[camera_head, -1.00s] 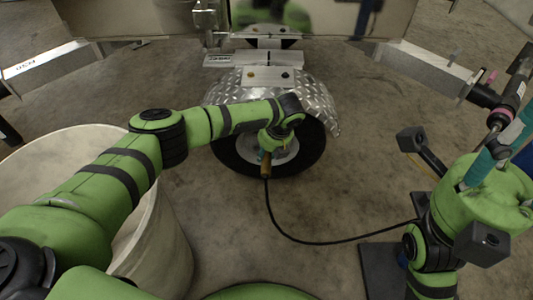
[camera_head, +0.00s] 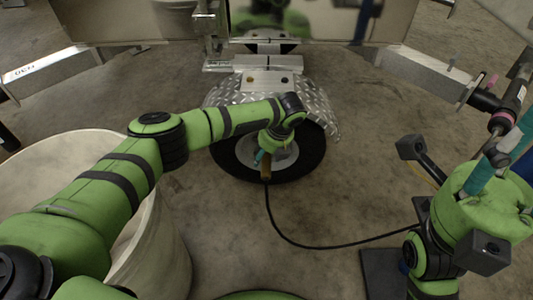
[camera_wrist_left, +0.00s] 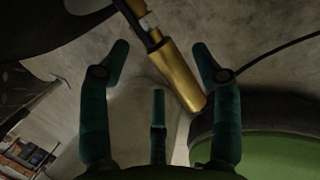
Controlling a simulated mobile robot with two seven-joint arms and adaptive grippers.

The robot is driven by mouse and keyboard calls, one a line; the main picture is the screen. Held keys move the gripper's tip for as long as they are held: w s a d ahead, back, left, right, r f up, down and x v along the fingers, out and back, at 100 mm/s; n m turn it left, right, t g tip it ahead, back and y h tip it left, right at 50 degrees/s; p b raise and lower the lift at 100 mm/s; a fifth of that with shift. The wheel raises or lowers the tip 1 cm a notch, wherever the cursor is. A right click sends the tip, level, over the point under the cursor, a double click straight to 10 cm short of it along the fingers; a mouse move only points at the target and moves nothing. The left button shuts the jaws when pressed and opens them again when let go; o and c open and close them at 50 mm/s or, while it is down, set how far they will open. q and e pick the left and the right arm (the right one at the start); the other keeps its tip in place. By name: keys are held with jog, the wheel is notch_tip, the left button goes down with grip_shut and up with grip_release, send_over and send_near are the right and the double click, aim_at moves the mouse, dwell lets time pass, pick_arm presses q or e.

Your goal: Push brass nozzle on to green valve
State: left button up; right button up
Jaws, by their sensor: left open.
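The brass nozzle (camera_head: 266,168) hangs at the end of a black hose, in front of the wheel in the head view. In the left wrist view the nozzle (camera_wrist_left: 181,77) lies slanted between my three teal fingers, with clear gaps on both sides. My left gripper (camera_head: 262,156) is open around it, pointing down near the wheel hub. I cannot make out a green valve; my wrist covers part of the hub. My right gripper (camera_head: 497,158) has teal fingers pointing up at the right edge; I cannot tell how far they are spread.
The wheel (camera_head: 310,158) sits under a silver tread-plate fender (camera_head: 322,110) of the trailer. The black hose (camera_head: 300,245) curves over the floor to the right. A large pale barrel (camera_head: 165,255) stands at the lower left.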

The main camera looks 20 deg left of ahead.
pick_arm(q)
jog(key=v, duration=1.1)
jog(key=shift+w+r, duration=0.2)
jog(key=shift+w, duration=0.05)
jog(key=shift+f, duration=0.1)
jog(key=shift+s+d, duration=0.1)
